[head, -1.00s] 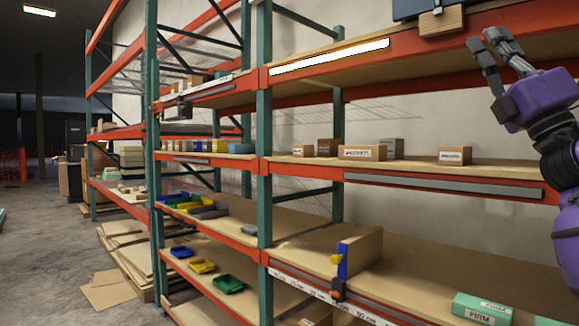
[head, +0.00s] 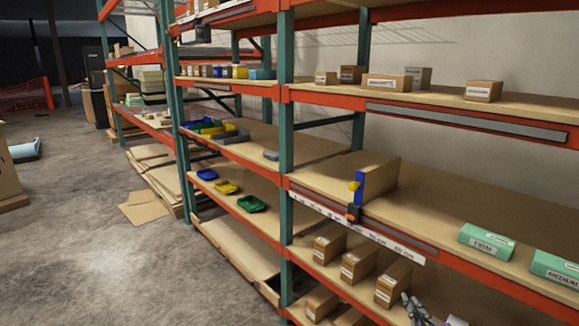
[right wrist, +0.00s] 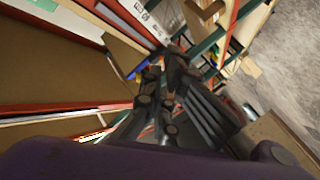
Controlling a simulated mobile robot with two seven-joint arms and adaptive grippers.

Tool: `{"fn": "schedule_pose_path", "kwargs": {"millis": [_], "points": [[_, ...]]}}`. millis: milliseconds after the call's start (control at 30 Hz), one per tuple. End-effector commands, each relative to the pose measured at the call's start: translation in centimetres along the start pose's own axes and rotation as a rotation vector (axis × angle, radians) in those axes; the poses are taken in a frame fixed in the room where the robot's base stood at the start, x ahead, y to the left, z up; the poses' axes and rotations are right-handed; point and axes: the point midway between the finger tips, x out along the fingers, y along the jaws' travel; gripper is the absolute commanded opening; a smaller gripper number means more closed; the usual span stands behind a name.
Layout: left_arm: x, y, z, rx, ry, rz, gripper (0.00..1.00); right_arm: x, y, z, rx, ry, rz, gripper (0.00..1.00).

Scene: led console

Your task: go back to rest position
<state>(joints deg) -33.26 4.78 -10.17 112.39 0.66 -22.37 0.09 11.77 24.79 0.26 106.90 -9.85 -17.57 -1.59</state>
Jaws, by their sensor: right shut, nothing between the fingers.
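My right gripper (head: 428,312) shows at the bottom edge of the head view, in front of the lower shelf, with only its grey fingers in the picture. It is shut and empty, and its fingers also show in the right wrist view (right wrist: 165,85). My left gripper is in neither view. The LED console that the scene is named after cannot be made out in the head view now.
Orange and green shelving (head: 287,135) fills the middle and right. A board with a blue edge (head: 378,178), green boxes (head: 487,240) and brown boxes (head: 358,264) stand on it. Coloured bins (head: 227,187) sit further left. The concrete floor (head: 90,255) at left is open.

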Motion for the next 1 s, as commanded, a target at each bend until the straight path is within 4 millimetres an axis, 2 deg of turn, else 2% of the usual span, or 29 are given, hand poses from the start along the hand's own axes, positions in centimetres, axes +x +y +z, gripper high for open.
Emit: {"fn": "schedule_pose_path", "kwargs": {"millis": [33,100,167,267,300,433,500,600,733,833,1000], "points": [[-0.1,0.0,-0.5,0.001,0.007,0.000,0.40,-2.2,-2.5,2.0,0.058,-0.053,-0.036,0.00],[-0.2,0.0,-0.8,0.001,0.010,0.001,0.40,-5.2,-6.0,4.7,0.137,-0.126,-0.085,0.00],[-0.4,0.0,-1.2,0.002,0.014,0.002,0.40,-8.2,-8.9,6.8,0.204,-0.191,-0.123,0.00],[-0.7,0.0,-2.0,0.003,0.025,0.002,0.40,-13.5,-13.6,9.6,0.315,-0.298,-0.177,0.00],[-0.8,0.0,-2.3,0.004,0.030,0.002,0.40,-15.9,-15.3,10.6,0.357,-0.342,-0.195,0.00],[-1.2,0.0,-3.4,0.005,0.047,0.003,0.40,-23.6,-20.3,12.8,0.480,-0.470,-0.238,0.00],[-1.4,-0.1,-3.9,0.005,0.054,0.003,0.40,-27.5,-22.2,13.6,0.527,-0.532,-0.246,0.00],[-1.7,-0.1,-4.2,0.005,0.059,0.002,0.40,-31.9,-24.0,14.8,0.565,-0.607,-0.248,0.00],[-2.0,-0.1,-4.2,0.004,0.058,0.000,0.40,-35.3,-24.6,16.0,0.582,-0.667,-0.244,0.00],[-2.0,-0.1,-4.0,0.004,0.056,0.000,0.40,-36.2,-24.7,16.5,0.581,-0.682,-0.244,0.00],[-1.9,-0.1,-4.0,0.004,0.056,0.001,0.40,-36.3,-24.7,16.6,0.579,-0.684,-0.245,0.00]]}}
